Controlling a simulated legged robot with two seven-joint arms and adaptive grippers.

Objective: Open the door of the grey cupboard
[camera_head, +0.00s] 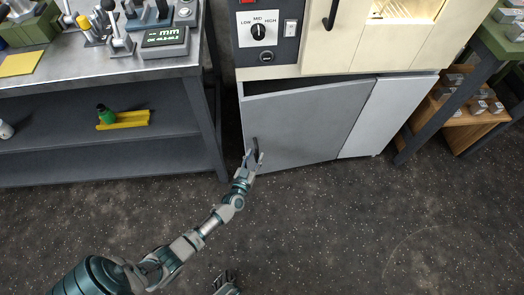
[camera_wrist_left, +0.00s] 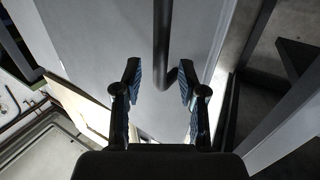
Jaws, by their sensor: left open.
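The grey cupboard's door (camera_head: 305,122) stands slightly ajar, with a dark gap along its top that is wider toward the left. Its dark bar handle (camera_head: 256,145) is near the left edge. My left gripper (camera_head: 254,160) is at the handle's lower part. In the left wrist view the open fingers of my left gripper (camera_wrist_left: 160,82) stand either side of the handle (camera_wrist_left: 163,45), in front of the door face (camera_wrist_left: 105,40); contact cannot be made out. My right gripper (camera_head: 226,283) shows only partly at the bottom edge, and its jaws are unclear.
A grey workbench (camera_head: 100,72) with tools on top and a yellow tray (camera_head: 124,120) on its shelf stands close on the left. A beige oven unit (camera_head: 340,45) is above the cupboard. A wooden crate (camera_head: 470,125) is at right. The floor in front is clear.

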